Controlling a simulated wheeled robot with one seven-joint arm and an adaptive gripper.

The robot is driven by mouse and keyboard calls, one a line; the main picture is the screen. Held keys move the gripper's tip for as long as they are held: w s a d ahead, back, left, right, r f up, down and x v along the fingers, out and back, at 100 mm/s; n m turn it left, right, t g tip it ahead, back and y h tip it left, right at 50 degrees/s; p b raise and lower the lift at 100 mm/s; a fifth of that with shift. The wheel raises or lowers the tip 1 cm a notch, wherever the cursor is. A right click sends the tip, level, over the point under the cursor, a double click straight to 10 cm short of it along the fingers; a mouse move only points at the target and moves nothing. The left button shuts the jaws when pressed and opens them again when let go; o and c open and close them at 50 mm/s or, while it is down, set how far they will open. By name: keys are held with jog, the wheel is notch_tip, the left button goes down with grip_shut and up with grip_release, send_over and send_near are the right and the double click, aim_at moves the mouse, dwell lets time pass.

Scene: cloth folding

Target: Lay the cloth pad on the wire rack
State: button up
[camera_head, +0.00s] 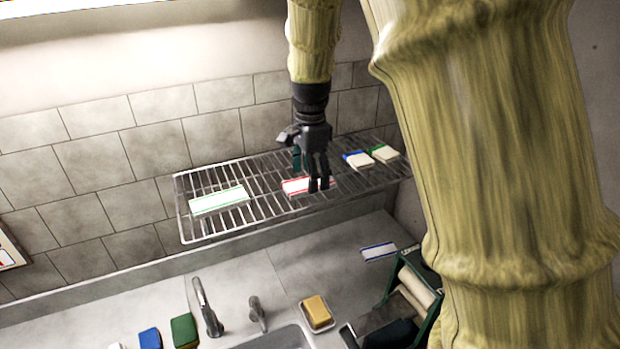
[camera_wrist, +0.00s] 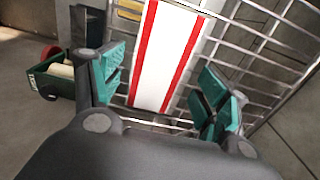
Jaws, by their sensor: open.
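The wire rack (camera_head: 263,202) is fixed along the tiled wall above the counter. A white cloth pad with red stripes (camera_head: 293,187) lies flat on it, partly hidden by my gripper (camera_head: 318,188). In the wrist view, the red-striped pad (camera_wrist: 158,55) shows between the two spread green-padded fingers of my gripper (camera_wrist: 160,88). The fingers are open and appear to hold nothing. A white pad with green stripes (camera_head: 219,201) lies on the rack's left part. A white pad with blue stripes (camera_head: 378,251) lies on the counter below the rack.
Blue-edged (camera_head: 358,160) and green-edged (camera_head: 385,154) blocks sit at the rack's right end. Below are a faucet (camera_head: 207,308), a yellow sponge in a dish (camera_head: 316,311), a blue block (camera_head: 150,339), a green block (camera_head: 184,331) and a dark green bin with rollers (camera_head: 415,292).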

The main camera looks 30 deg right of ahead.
notch_tip(320, 180, up, 11)
jog(key=b, duration=0.4)
jog(key=shift+r, duration=0.15)
jog(key=shift+a, duration=0.15)
